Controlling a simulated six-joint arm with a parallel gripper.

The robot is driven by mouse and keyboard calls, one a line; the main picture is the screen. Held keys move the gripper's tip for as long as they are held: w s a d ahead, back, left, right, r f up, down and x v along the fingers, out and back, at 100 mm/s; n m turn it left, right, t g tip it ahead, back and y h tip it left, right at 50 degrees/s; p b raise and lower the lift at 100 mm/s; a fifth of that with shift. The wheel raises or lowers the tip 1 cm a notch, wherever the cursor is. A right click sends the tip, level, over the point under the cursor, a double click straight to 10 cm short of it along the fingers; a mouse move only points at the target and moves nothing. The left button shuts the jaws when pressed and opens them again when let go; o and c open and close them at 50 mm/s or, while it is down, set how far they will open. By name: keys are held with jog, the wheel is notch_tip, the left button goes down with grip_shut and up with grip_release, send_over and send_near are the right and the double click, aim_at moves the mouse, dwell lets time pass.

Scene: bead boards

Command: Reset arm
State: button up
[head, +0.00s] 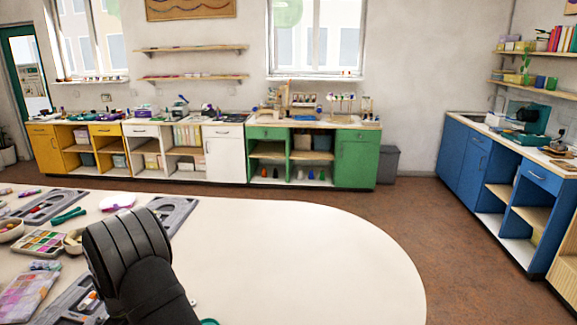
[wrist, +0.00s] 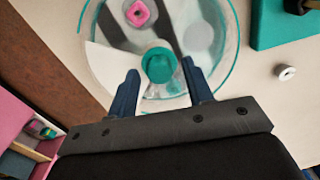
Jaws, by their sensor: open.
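In the wrist view my gripper (wrist: 162,72) is open, its two dark blue fingers apart. A clear round dish (wrist: 233,50) with a teal rim lies beyond the fingertips. A teal round knob-like piece (wrist: 159,65) shows in the gap between the fingertips; I cannot tell its height, and nothing looks clamped. A pink bead (wrist: 138,13) with a hole shows at the top within the dish's outline. In the head view my dark arm covers part of the table's left side, and the fingers are hidden.
The white table (head: 310,250) is clear in its middle and right. On its left are grey boards (head: 175,215), a teal tool (head: 68,215) and a colour palette (head: 42,243). In the wrist view a teal block (wrist: 285,22) and a white ring (wrist: 285,72) lie to the right.

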notch_tip(320, 180, up, 17)
notch_tip(320, 180, down, 18)
jog(key=shift+r, duration=0.25)
jog(key=shift+r+n, duration=0.2)
jog(key=shift+n, duration=1.3)
notch_tip(320, 180, up, 18)
jog(key=m, duration=0.7)
jog(key=shift+f, duration=0.2)
